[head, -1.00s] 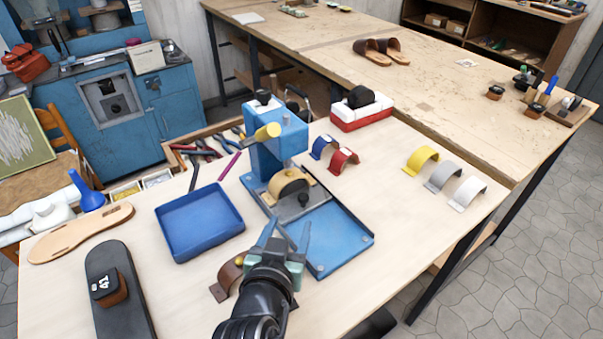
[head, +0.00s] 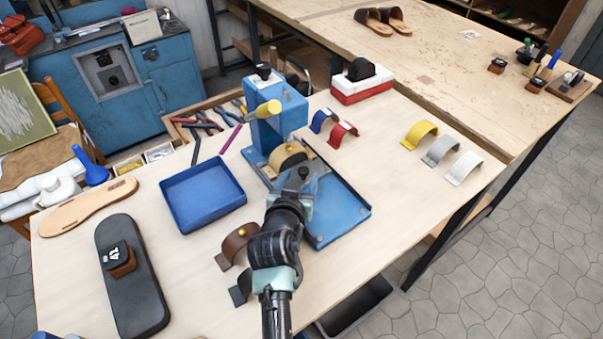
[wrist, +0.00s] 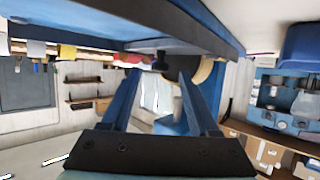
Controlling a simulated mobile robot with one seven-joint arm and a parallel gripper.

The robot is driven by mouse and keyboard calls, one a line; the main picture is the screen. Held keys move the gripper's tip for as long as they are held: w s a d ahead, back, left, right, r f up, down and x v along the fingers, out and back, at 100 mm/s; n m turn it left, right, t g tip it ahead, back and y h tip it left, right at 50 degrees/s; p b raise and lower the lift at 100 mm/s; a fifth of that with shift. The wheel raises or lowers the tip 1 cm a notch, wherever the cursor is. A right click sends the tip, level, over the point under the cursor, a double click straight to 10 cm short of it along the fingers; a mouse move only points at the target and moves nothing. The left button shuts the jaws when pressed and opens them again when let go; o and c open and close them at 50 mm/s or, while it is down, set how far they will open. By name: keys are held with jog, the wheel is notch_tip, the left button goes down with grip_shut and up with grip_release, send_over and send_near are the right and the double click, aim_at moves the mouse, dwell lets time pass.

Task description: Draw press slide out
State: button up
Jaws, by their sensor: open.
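The blue press (head: 282,125) stands on the table with its yellow-handled lever up. Its slide carries a tan rounded block (head: 288,157) and has a dark knob (head: 304,172) at the front. In the head view my gripper (head: 300,182) is low over the blue press base (head: 345,205), right at the knob, and covers part of the slide. In the wrist view, which looks upside down, the two blue fingers (wrist: 158,88) are apart, with the dark knob (wrist: 160,62) between or just beyond their tips. I cannot tell whether they touch it.
A blue tray (head: 203,195) lies left of the press. A brown strap (head: 235,243) sits close to my arm. A dark sole (head: 130,275) lies at front left. Blue and red straps (head: 342,133) and a red-white box (head: 362,82) stand behind right.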

jog(key=shift+x, duration=1)
jog(key=shift+c, duration=0.2)
grip_shut()
dwell(0.6)
